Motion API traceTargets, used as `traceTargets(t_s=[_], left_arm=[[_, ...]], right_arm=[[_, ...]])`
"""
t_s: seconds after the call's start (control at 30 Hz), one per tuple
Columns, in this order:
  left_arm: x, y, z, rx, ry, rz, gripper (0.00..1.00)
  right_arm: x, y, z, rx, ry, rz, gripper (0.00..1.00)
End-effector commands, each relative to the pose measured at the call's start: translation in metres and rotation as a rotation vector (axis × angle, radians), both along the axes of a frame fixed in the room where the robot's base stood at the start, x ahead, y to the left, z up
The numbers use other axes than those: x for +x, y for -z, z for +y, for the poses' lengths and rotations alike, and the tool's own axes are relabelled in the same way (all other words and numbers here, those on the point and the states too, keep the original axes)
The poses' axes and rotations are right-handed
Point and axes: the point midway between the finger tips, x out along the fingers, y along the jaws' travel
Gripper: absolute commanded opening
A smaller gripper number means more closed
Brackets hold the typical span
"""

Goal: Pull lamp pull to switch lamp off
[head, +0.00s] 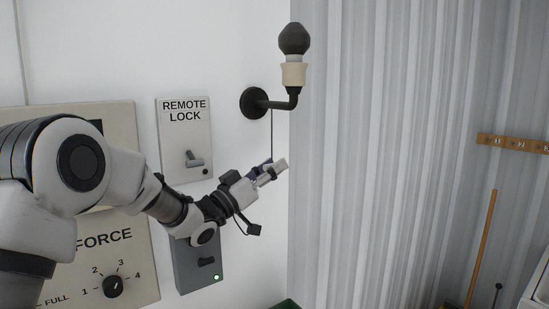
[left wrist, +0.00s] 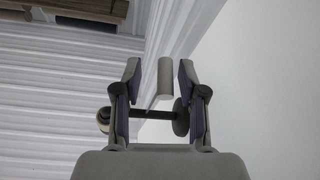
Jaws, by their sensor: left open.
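The wall lamp has a dark bulb (head: 293,39) in a cream socket (head: 294,74) on a black bracket (head: 275,104); the bulb shows no glow. A thin pull cord (head: 271,132) hangs from the bracket to my left gripper (head: 270,172). In the left wrist view, my left gripper (left wrist: 159,70) is open, with the pale cylindrical lamp pull (left wrist: 165,77) between its two fingers, and gaps show on both sides. The lamp's bracket (left wrist: 152,114) shows beyond the fingers. In the head view the fingers largely hide the pull. My right gripper is not in view.
A remote lock panel (head: 183,115) with a lever is left of the cord. A grey switch box (head: 190,274) with a green light is below my gripper. The force dial panel (head: 140,240) is at left. A corrugated wall (head: 380,150) stands right.

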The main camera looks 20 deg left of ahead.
Motion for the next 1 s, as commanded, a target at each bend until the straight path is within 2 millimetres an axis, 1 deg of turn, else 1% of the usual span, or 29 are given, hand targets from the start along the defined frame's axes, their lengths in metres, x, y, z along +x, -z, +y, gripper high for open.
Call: traceTargets(t_s=[0.03,0.1,0.3,0.33,0.37,0.4,0.43,0.7,0.77,0.9,1.0], left_arm=[[0.004,-0.003,-0.003,0.001,0.000,0.002,0.41],[0.007,-0.003,-0.005,0.001,0.000,0.001,0.41],[0.007,-0.002,-0.005,0.000,0.000,0.000,0.41],[0.007,-0.002,-0.005,0.000,0.000,0.000,0.34],[0.007,-0.002,-0.005,0.000,0.000,0.000,0.24],[0.007,-0.002,-0.005,0.000,0.000,0.000,0.09],[0.007,-0.002,-0.005,0.000,0.000,0.000,0.00],[0.007,-0.001,-0.005,0.001,0.000,0.001,0.00],[0.007,0.006,-0.005,0.000,0.001,0.002,0.00],[0.007,0.026,-0.005,0.000,0.001,0.002,0.00],[0.007,0.028,-0.005,0.001,0.001,0.001,0.00]], right_arm=[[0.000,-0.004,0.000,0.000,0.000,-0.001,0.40],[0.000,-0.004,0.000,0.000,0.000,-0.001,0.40],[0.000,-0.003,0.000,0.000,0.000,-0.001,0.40],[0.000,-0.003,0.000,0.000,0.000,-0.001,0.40],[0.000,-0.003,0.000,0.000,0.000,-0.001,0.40],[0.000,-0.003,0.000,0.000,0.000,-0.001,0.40],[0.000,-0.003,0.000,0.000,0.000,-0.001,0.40],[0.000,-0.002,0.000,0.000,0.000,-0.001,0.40],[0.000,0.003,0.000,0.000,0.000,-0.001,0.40],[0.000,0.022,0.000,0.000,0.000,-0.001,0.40],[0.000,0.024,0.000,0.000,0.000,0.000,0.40]])
